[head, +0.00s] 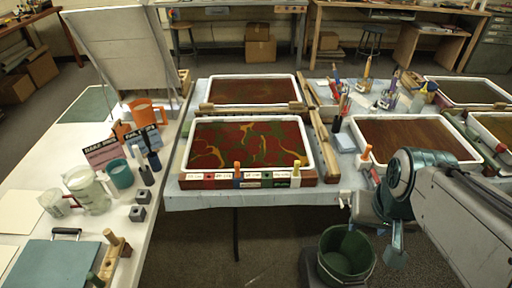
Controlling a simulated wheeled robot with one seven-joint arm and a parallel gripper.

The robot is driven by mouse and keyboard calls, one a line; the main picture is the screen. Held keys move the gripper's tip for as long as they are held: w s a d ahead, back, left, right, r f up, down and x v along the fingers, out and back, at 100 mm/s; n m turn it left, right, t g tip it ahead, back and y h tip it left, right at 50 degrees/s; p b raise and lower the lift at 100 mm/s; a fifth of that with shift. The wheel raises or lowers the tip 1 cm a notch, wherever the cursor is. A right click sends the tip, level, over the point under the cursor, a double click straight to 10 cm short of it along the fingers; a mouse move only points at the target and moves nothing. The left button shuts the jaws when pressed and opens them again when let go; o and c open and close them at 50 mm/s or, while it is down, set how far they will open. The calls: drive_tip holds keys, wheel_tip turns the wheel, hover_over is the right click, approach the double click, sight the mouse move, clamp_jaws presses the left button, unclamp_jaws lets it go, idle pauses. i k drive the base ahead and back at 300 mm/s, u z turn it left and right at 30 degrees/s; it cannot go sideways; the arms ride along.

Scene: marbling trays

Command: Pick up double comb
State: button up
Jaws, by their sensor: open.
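I cannot tell for certain which thing is the double comb. A wooden bar with upright pegs (118,258) lies at the front right edge of the white left table, a possible match. Another wooden bar (320,140) lies along the right side of the near marbling tray (313,170), which holds red, green and yellow pattern. My gripper (394,246) hangs at the lower right, small in view, above the floor and to the right of a green bucket. It is open, apart from both bars, and I see nothing in it.
The white left table (75,140) carries jugs, cups, cards and a teal board (45,264). The middle table holds more trays and upright tools (340,100). The green bucket (346,252) stands before it. Floor (200,250) shows between the tables.

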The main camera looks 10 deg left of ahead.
sight(322, 133)
drive_tip(key=u, duration=0.5)
drive_tip(key=k, duration=1.2)
drive_tip(key=z, duration=0.55)
drive_tip(key=i, duration=1.65)
drive_tip(key=u, duration=0.5)
